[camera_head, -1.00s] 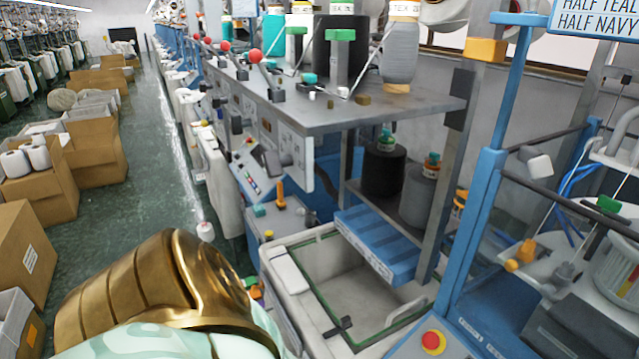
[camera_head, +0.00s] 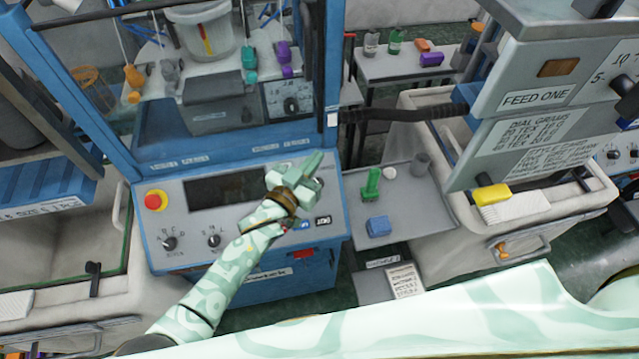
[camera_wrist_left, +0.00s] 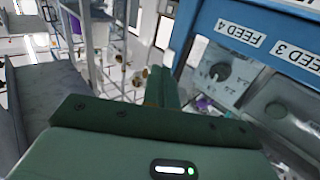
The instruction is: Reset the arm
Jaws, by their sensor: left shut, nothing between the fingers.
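My left gripper (camera_head: 314,161) is pale green and sits in front of the blue machine's control panel (camera_head: 180,234) in the head view. Its arm comes up from the lower left. Its fingers are together with nothing between them. In the left wrist view the green fingers (camera_wrist_left: 163,90) also lie side by side, empty. The gripper covers part of the panel beside the dark display (camera_head: 228,189). I cannot tell whether it touches the panel. My right gripper is not in view.
A red button (camera_head: 154,201) is on the panel's left. A grey shelf (camera_head: 408,212) at right holds a green piece (camera_head: 371,186) and a blue block (camera_head: 378,226). A FEED ONE box (camera_head: 536,97) stands far right. An open bin (camera_head: 40,240) is at left.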

